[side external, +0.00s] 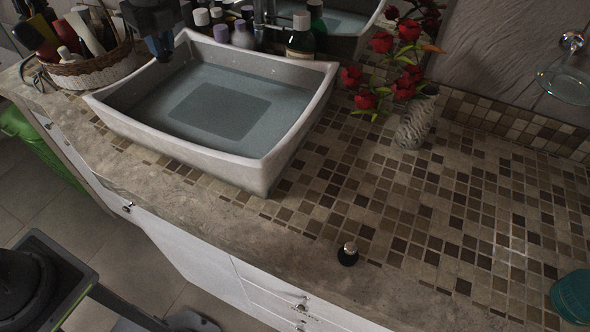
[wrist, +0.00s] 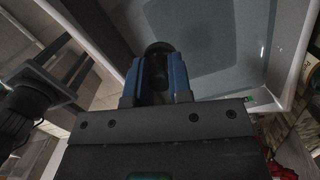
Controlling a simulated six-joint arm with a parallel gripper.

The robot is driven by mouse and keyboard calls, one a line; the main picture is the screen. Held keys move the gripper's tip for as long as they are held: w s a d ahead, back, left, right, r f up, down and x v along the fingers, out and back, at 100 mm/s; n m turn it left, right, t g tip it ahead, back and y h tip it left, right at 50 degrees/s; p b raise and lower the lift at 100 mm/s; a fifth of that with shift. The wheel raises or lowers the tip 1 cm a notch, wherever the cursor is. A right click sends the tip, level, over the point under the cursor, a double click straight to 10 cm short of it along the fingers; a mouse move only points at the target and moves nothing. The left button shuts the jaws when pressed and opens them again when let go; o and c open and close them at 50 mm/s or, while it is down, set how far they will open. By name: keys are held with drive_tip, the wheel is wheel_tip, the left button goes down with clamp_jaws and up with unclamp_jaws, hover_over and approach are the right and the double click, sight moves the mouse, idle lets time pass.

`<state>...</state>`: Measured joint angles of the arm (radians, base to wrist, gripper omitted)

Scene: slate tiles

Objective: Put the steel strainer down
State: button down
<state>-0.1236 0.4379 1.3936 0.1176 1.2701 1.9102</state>
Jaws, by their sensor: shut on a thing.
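My gripper (side external: 160,48) hangs over the back left part of the white basin (side external: 215,165) in the side external view, near its rim. In the wrist view, the blue fingers of my gripper (wrist: 156,70) are shut on a dark, rounded thing, the steel strainer (wrist: 158,48), which shows at and past the fingertips. It is in shadow, so its surface is hard to make out. In the side external view I cannot make the strainer out clearly at the fingers. The basin holds bluish water over a darker rectangle.
A small black piece with a pale top (side external: 348,255) stands on the tiled counter. A wicker basket (side external: 90,70) stands left of the basin, several bottles behind it. A vase (side external: 416,122) with red flowers stands to the right. A teal object (side external: 571,297) is at far right. Tiles between are clear.

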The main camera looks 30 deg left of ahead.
drive_tip(key=s+d+m, duration=0.3)
drive_tip(key=d+m, duration=0.1)
drive_tip(key=d, duration=1.7)
drive_tip(key=s+d+m, duration=0.2)
drive_tip(key=s+d, duration=0.3)
drive_tip(key=d, duration=0.3)
drive_tip(key=s+d+m, duration=0.2)
drive_tip(key=s+d, duration=0.3)
drive_tip(key=d, duration=0.3)
drive_tip(key=shift+t+h, duration=0.3)
drive_tip(key=shift+t, duration=0.1)
drive_tip(key=f, duration=1.3)
drive_tip(key=shift+s+d, duration=0.3)
drive_tip(key=shift+s, duration=0.1)
drive_tip(key=shift+f, duration=2.15)
drive_tip(key=shift+f, duration=0.1)
drive_tip(key=c, duration=1.5)
unclamp_jaws()
drive_tip(key=o, duration=0.5)
drive_tip(key=shift+c, duration=0.2)
